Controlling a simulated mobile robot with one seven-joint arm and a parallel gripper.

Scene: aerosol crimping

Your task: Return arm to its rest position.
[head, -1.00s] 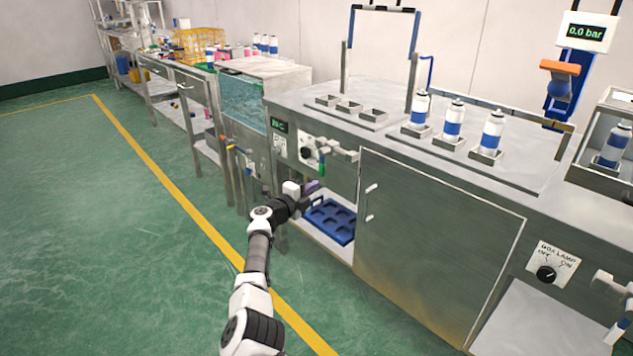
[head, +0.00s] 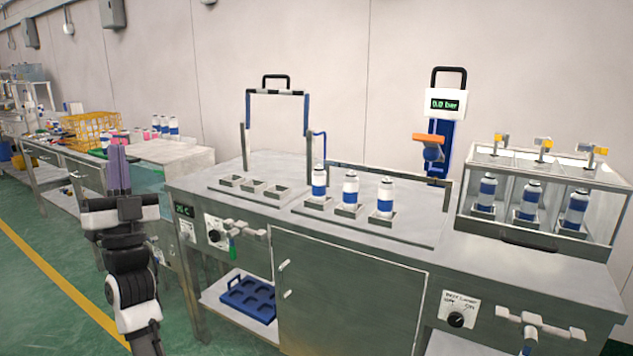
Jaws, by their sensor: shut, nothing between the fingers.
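My gripper (head: 119,169) is at the left in the head view, raised and pointing up. Its purple-grey fingers are together with nothing between them. My arm comes up from the bottom left, in front of the left end of the steel bench (head: 240,230). It stands clear of the bench doors and shelf in the picture and hides part of the water bath and side tables behind it.
Blue-and-white cans (head: 351,190) stand in holders on the bench. More cans (head: 528,201) stand in a clear-walled box at the right. A blue tray (head: 248,298) lies on the lower shelf. A cabinet door (head: 345,295) is closed. Green floor (head: 35,310) is free at the left.

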